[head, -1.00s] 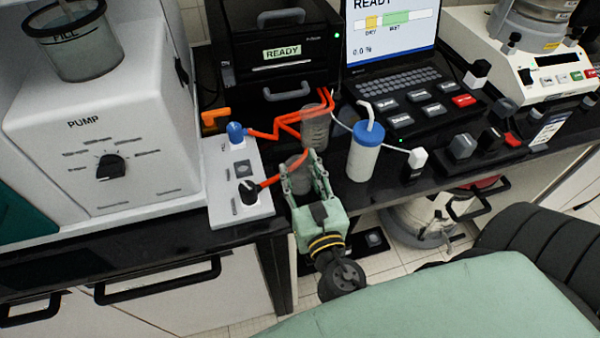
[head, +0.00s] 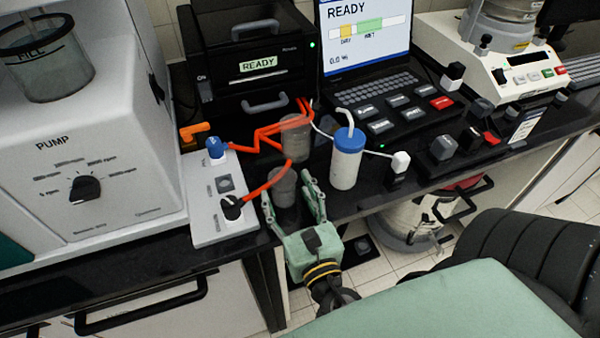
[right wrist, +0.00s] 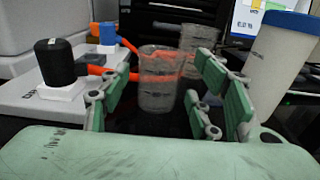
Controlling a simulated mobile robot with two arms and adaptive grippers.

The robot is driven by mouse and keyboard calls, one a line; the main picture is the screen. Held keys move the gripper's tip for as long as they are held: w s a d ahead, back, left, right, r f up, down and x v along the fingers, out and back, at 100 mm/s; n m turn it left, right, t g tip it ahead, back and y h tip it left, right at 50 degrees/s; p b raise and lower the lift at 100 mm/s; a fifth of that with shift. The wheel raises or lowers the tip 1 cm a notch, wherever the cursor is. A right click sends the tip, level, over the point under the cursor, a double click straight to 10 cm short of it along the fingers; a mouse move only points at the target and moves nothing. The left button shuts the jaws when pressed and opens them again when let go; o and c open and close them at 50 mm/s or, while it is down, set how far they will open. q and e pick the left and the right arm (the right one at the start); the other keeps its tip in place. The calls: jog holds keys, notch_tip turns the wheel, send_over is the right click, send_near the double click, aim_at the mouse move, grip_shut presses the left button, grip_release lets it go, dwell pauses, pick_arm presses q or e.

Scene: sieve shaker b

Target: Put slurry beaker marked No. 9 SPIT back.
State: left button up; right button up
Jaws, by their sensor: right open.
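A clear grey beaker (head: 284,188) stands on the black bench; it also shows in the right wrist view (right wrist: 160,88). A second similar beaker (head: 295,140) stands behind it and shows partly hidden in the right wrist view (right wrist: 197,42). I cannot read a No. 9 SPIT mark on either. My right gripper (head: 289,192) is open at the bench's front edge, its fingers on either side of the front beaker with gaps visible. In the right wrist view the fingers (right wrist: 163,82) hold nothing. My left gripper is out of view.
An orange hose (head: 262,138) runs close by the beakers. A white bottle with a blue lid (head: 346,165) stands close right. A white switch panel (head: 207,203) and the pump (head: 110,150) are left. The laptop (head: 375,92) is behind right.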

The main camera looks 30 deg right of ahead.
jog(key=b+v, duration=0.3)
jog(key=v, duration=0.6)
dwell(0.4)
